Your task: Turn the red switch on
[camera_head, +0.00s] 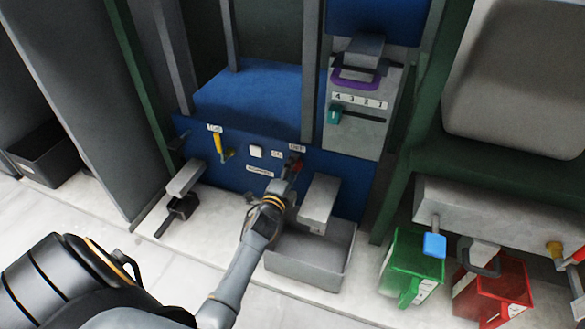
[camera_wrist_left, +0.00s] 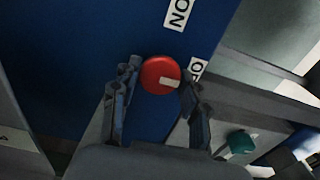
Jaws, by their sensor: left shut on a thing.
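The red switch (camera_head: 297,162) is a round knob on the blue front panel of the press. In the left wrist view the red switch (camera_wrist_left: 155,72) faces me, with a white mark on it towards the label starting "OF" (camera_wrist_left: 196,68). The "ON" label (camera_wrist_left: 179,14) is farther up in that view. My left gripper (camera_head: 291,172) is at the panel. In the left wrist view its fingers (camera_wrist_left: 161,80) stand on either side of the knob, shut on it. My right gripper is not in view.
A yellow lever (camera_head: 218,143) and a white button (camera_head: 256,151) are left of the switch on the panel. A grey bin (camera_head: 310,257) stands below. Green (camera_head: 413,257) and red (camera_head: 493,287) boxes stand to the right. A teal knob (camera_head: 335,114) is above right.

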